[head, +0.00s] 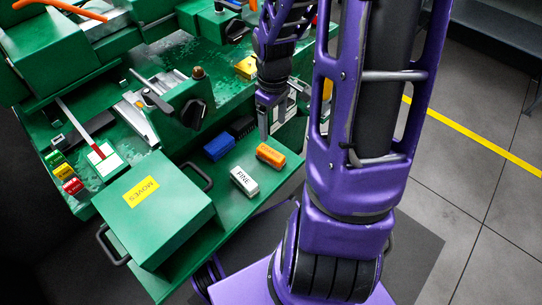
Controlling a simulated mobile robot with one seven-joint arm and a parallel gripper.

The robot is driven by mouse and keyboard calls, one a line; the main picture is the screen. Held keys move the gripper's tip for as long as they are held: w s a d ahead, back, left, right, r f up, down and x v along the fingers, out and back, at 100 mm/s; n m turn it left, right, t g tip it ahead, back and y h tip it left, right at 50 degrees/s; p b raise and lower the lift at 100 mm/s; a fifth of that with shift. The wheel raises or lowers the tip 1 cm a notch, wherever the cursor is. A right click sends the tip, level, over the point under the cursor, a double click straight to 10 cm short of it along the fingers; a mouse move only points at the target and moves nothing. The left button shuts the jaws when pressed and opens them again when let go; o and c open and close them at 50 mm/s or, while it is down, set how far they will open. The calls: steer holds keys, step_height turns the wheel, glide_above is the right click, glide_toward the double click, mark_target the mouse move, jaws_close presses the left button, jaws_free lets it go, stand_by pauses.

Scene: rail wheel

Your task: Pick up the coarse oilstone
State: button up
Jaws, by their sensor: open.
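An orange block (270,155) with small dark lettering, too small to read surely, lies on the green shelf in the head view; it may be the coarse oilstone. A white block (244,181) marked FINE lies just left of and nearer than it. My gripper (272,118) points down above and behind the orange block, open, with nothing seen between its fingers. My arm hides part of the area to the right.
A blue block (219,147) and a black ribbed block (242,127) lie left of my gripper. A green box (152,208) marked MOVES stands at front left. Small yellow, green and red blocks (64,172) sit at far left. A dark handle (198,176) stands beside the box.

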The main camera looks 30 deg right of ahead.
mark_target(271, 152)
step_height(271, 152, down, 8)
steer(key=shift+r+b, duration=0.1)
steer(key=shift+b, duration=0.85)
steer(key=f, duration=0.1)
steer(key=f+b, duration=0.1)
steer(key=f, duration=0.3)
steer(key=shift+w+a+f+b, duration=0.15)
steer(key=shift+w+a+b, duration=0.1)
steer(key=shift+b, duration=0.15)
jaws_close()
